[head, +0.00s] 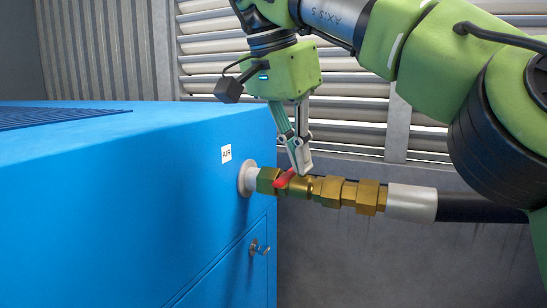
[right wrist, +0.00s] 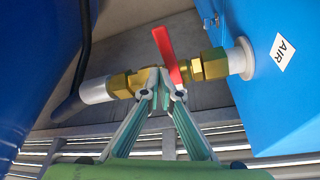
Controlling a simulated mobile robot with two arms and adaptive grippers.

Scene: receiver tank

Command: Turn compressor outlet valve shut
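The outlet valve is a brass fitting (head: 325,190) on a pipe from the blue compressor's side, beside the "AIR" label (head: 227,153). Its red lever (head: 284,178) slants across the pipe toward the viewer. In the right wrist view the red lever (right wrist: 164,48) points up, crosswise to the brass line (right wrist: 120,86). My right gripper (head: 301,166) reaches down from above to the valve, just beside the lever. In the right wrist view its fingertips (right wrist: 164,80) are together, near the lever's base, with nothing seen between them. Whether they touch the lever is unclear. My left gripper is out of view.
The blue compressor cabinet (head: 110,200) fills the left, with a small latch (head: 259,247) on its lower panel. A black hose (head: 480,208) with a grey sleeve (head: 411,202) runs right from the fitting. A louvred wall (head: 355,110) stands behind.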

